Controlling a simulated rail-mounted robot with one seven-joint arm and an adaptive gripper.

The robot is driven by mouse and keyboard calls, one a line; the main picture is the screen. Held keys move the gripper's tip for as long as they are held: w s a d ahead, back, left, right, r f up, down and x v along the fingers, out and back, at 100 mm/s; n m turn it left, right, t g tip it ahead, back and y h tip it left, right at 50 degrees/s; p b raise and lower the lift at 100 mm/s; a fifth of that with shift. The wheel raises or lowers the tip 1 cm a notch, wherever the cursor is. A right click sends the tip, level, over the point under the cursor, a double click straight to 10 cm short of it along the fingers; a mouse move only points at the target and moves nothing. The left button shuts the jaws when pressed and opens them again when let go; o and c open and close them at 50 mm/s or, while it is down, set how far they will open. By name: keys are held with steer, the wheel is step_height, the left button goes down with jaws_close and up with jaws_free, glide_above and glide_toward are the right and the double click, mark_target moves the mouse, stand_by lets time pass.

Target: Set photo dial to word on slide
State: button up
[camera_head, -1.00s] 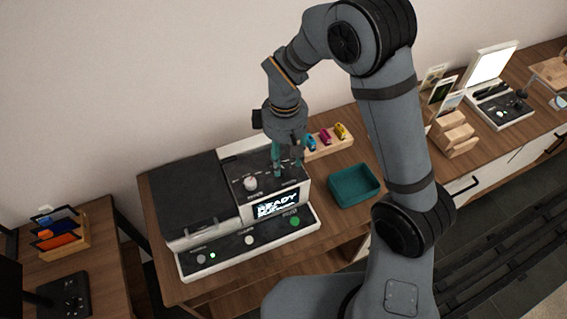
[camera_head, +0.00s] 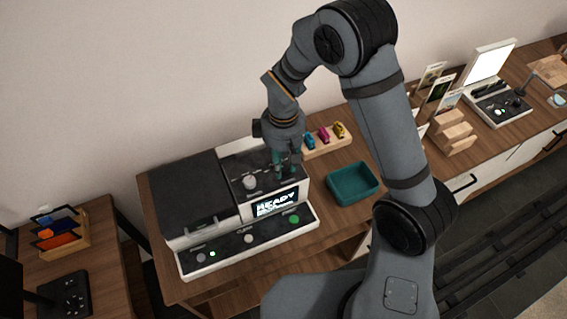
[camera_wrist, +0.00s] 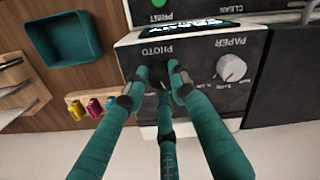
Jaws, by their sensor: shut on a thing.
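The printer (camera_head: 170,190) is a black and white machine with a lit screen (camera_head: 276,202) that begins with READY. Its control panel carries a PHOTO label (camera_wrist: 157,50) and a PAPER dial (camera_wrist: 231,67), also visible in the head view (camera_head: 250,182). My gripper (camera_wrist: 160,76) has teal fingers and is shut at the panel by the PHOTO label. The photo dial is hidden between the fingertips, so its setting cannot be read. In the head view my gripper (camera_head: 284,170) reaches down to the panel's right part. No word on a slide is readable.
A teal tray (camera_head: 354,197) stands right of the printer. A wooden rack (camera_head: 327,148) with blue, magenta and yellow pieces is behind it. A lit white panel (camera_head: 489,62) and card holders stand at the far right. A slotted wooden holder (camera_head: 62,240) stands left.

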jaws_close()
steer(key=shift+m+b, duration=0.3)
steer(key=m+b, duration=0.2)
steer(key=shift+f+m, duration=0.15)
steer(key=shift+m, duration=0.15)
steer(key=shift+m+b, duration=1.8)
steer(key=shift+m, duration=0.4)
steer(key=shift+r, duration=0.2)
steer(key=o, duration=0.6)
jaws_free()
steer(key=shift+o, duration=0.2)
